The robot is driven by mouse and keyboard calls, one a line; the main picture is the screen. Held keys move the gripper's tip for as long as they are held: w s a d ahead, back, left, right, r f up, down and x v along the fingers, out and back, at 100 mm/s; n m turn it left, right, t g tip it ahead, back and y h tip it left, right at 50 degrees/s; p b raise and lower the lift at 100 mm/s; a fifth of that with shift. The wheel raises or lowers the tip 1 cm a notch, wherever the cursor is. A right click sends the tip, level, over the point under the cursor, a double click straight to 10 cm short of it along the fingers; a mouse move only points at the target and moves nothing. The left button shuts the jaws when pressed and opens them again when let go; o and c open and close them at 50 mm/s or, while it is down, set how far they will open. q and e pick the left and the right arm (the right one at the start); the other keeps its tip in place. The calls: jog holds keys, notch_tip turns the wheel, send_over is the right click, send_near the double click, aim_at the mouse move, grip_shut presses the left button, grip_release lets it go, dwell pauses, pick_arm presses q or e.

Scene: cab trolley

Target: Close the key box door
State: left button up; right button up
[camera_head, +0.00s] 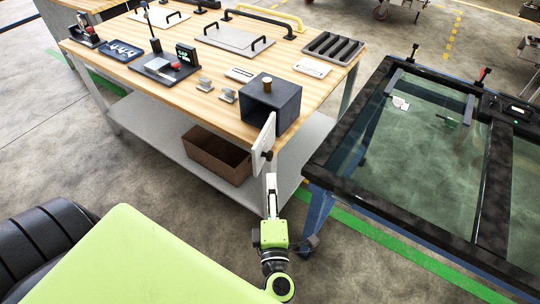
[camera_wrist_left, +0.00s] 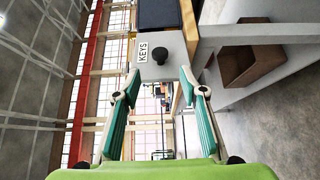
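The key box (camera_head: 281,106) is a dark box at the front right corner of the wooden workbench. Its white door (camera_head: 262,138) stands open, swung out past the bench's front edge, with a black knob (camera_head: 267,155) on it. In the left wrist view the door (camera_wrist_left: 172,73) bears a "KEYS" label, and its knob (camera_wrist_left: 160,54) lies ahead of my fingers. My left gripper (camera_head: 271,182) is just below the door in the head view. In the left wrist view the left gripper (camera_wrist_left: 161,88) has its teal fingers spread, with nothing between them. My right gripper is not in view.
The workbench (camera_head: 213,103) carries trays, handles and small fittings. A brown bin (camera_head: 216,157) sits on its lower shelf. A black-framed glass panel on a blue trolley (camera_head: 325,179) stands close on the right. The floor before the bench is clear.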

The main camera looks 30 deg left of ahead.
aim_at(270, 160)
pick_arm(q)
jog(key=p+x, duration=0.2)
jog(key=x, duration=1)
grip_shut()
